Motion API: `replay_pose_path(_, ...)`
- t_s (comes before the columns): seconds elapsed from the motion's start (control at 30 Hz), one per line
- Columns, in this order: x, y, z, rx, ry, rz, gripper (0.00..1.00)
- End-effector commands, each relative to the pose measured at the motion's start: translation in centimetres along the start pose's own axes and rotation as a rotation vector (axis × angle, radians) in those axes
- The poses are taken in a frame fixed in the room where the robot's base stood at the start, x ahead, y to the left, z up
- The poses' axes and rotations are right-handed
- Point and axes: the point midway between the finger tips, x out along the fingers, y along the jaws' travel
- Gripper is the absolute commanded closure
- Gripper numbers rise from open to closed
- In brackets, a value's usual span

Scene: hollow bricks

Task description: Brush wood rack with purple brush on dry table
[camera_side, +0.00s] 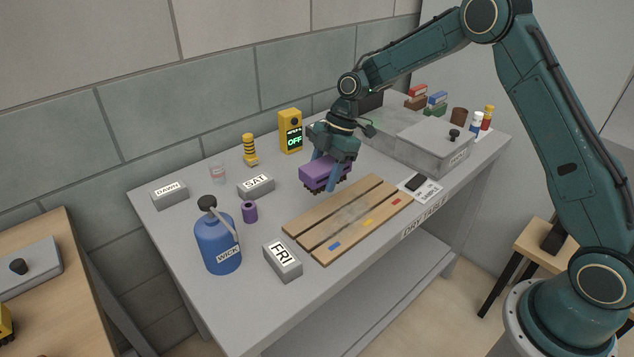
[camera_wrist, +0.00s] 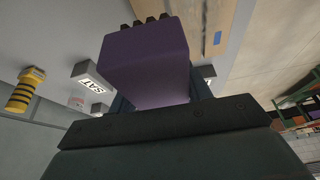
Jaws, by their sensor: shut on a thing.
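My gripper (camera_side: 329,172) is shut on the purple brush (camera_side: 318,175) and holds it with its dark bristles down. The brush is over or just behind the back edge of the wood rack; I cannot tell if the bristles touch anything. In the wrist view the purple brush (camera_wrist: 147,60) fills the middle, bristles at the top. The wood rack (camera_side: 345,240) is several tan slats lying on the dry table (camera_side: 375,282), with blue, yellow and red marks on the front slat and a greyish dusty patch near the middle. Part of the rack shows in the wrist view (camera_wrist: 214,30).
A blue WICK jug (camera_side: 217,243), a purple cylinder (camera_side: 250,212) and FRI (camera_side: 283,262), SAT (camera_side: 256,187) and DAWN (camera_side: 169,195) blocks stand left of the rack. A yellow OFF device (camera_side: 290,131) stands behind. A grey lidded box (camera_side: 434,145) stands right.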

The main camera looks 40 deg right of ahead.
Motion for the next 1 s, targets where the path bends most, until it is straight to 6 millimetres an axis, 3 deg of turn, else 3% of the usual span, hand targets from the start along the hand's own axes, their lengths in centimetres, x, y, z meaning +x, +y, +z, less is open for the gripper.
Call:
replay_pose_path(0.1, 1.0, -0.3, -2.6, -0.004, 0.0, 0.0, 0.69)
replay_pose_path(0.3, 1.9, -0.7, -4.6, 0.0, 0.001, 0.001, 0.69)
replay_pose_path(0.67, 2.6, -0.8, -4.6, 0.001, 0.002, 0.001, 0.69)
replay_pose_path(1.0, 5.3, -0.8, -3.5, 0.001, 0.001, -0.001, 0.69)
